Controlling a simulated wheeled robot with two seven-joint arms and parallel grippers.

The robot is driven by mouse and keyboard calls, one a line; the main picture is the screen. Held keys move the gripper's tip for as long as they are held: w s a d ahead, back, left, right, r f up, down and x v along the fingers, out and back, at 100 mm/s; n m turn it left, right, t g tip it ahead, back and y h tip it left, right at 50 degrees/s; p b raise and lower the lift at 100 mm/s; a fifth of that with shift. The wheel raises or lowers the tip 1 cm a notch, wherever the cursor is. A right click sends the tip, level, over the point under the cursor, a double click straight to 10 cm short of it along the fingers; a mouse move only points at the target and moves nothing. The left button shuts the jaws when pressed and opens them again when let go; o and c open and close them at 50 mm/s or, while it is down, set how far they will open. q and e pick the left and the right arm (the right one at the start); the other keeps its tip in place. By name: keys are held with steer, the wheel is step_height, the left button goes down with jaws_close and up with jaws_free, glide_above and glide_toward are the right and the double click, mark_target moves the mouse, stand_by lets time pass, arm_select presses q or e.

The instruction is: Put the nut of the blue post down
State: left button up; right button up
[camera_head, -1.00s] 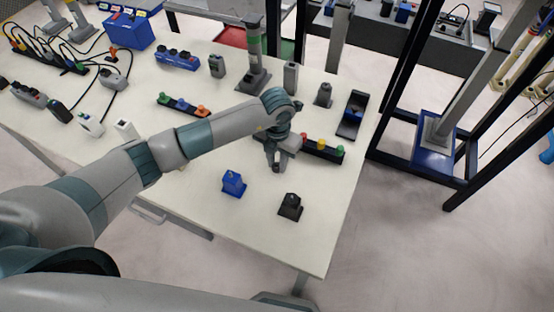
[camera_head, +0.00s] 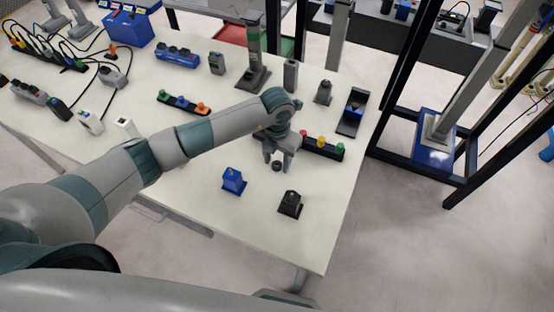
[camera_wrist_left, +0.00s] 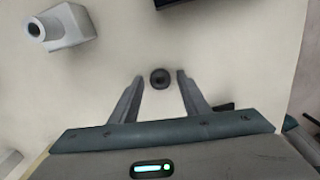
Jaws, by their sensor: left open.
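The nut (camera_head: 277,166) is a small dark round piece lying on the white table. It also shows in the left wrist view (camera_wrist_left: 160,78), between and just beyond the fingertips. My left gripper (camera_head: 274,158) is open above the table, its fingers (camera_wrist_left: 159,82) apart on either side of the nut and not touching it. My right gripper is not in view.
A black strip with coloured knobs (camera_head: 323,147) lies right of my gripper. A black tray (camera_head: 352,113) is near the table's right edge. The table front is clear.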

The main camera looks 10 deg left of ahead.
arm_select(q)
steer(key=shift+r, duration=0.3)
step_height(320, 180, up, 12)
steer(key=b, duration=0.4)
steer(key=shift+f+b, duration=0.25)
steer(key=shift+b, duration=0.1)
